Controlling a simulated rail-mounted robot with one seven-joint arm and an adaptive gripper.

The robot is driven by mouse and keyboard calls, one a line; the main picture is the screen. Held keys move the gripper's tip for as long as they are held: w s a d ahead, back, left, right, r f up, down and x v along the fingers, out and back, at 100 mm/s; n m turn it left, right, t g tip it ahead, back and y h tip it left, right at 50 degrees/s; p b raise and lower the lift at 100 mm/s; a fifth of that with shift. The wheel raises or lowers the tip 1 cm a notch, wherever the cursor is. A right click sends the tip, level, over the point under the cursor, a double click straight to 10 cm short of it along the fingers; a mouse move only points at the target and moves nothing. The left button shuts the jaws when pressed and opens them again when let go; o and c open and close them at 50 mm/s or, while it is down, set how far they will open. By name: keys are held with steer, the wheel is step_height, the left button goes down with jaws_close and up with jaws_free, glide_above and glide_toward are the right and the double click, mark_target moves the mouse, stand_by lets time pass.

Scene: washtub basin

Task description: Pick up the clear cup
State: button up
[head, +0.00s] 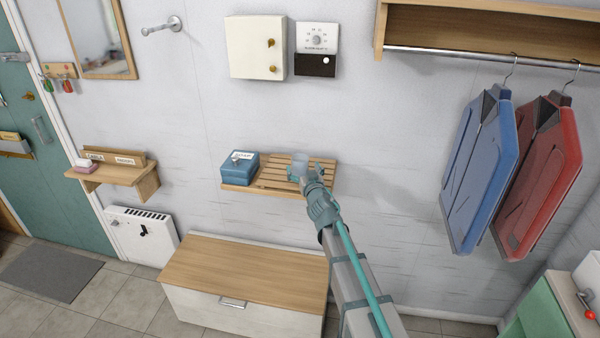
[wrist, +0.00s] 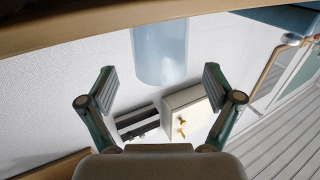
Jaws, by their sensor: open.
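The clear cup (head: 299,161) stands on the slatted wooden shelf (head: 265,187), near its right part. In the wrist view the pale bluish see-through cup (wrist: 160,52) shows upside down, centred between my fingers. My gripper (head: 308,174) is at the cup's near side and hides part of it in the head view. The wrist view shows my gripper (wrist: 160,80) open, with a gap on both sides of the cup and nothing held. I cannot tell how deep the cup lies between the fingertips.
A blue box (head: 240,167) stands on the shelf left of the cup. Below is a wooden-topped bench (head: 245,272). A white cabinet (head: 256,48) and a thermostat (head: 317,38) hang above. Blue (head: 478,170) and red (head: 540,175) garments hang at the right. Bare wall lies right of the shelf.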

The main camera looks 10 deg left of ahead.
mark_target(302, 167)
steer(key=x, duration=0.4)
steer(key=shift+w+a+f, duration=0.1)
steer(key=shift+w+f, duration=0.1)
steer(key=shift+f, duration=0.05)
steer(key=shift+c, duration=0.2)
steer(key=c, duration=1.4)
